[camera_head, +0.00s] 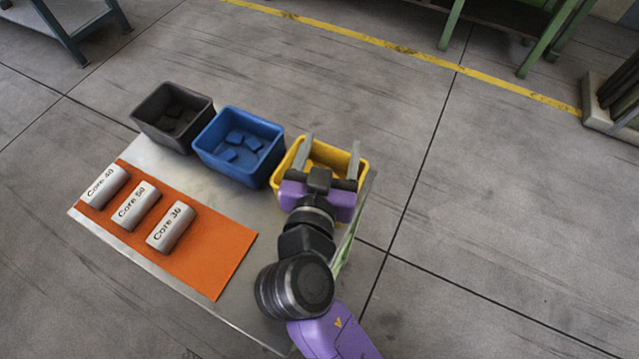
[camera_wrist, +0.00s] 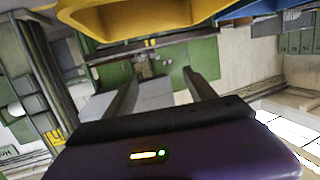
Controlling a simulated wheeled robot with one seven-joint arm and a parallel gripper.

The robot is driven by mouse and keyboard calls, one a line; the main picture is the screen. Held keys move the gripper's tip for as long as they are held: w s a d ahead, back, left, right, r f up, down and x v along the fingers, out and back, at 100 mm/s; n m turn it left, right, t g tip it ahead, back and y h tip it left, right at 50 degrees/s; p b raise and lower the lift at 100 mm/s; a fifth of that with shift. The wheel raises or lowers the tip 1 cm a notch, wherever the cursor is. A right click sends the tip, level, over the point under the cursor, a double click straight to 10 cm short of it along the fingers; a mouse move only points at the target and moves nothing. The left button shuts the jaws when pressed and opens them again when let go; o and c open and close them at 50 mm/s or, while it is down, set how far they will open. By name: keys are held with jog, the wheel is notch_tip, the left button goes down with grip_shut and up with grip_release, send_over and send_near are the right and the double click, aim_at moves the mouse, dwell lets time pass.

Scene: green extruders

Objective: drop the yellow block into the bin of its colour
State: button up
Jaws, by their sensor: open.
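The yellow bin (camera_head: 277,181) stands at the right end of the row of bins on the table. My gripper (camera_head: 330,146) is open over this bin, its two fingers apart with nothing seen between them. The wrist view also shows the open fingers of my gripper (camera_wrist: 160,74), with part of the yellow bin (camera_wrist: 150,22) along the top edge. I cannot make out a separate yellow block in either view. My gripper and wrist cover much of the yellow bin's inside.
A blue bin (camera_head: 206,152) and a dark grey bin (camera_head: 147,121), each holding blocks of its colour, stand to the left. Three labelled grey cylinders (camera_head: 134,206) lie on an orange mat (camera_head: 225,262) on the metal table (camera_head: 230,199). Open floor surrounds the table.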

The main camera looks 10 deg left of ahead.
jog(key=v, duration=0.5)
jog(key=shift+s+b, duration=0.2)
jog(key=shift+b, duration=0.2)
jog(key=a+r+n+y, duration=0.2)
jog(key=a+n+y, duration=0.2)
jog(key=a+y, duration=0.15)
jog(key=s+d+f+m+h, duration=0.1)
jog(key=s+d+f+h, duration=0.1)
jog(key=s+d, duration=1.1)
jog(key=s+d+f+m+g+h, duration=0.1)
jog(key=s+d+f, duration=0.4)
jog(key=s+d, duration=0.8)
jog(key=shift+s+d+m+h, duration=0.15)
jog(key=shift+d+m+h, duration=0.4)
jog(key=shift+d, duration=0.65)
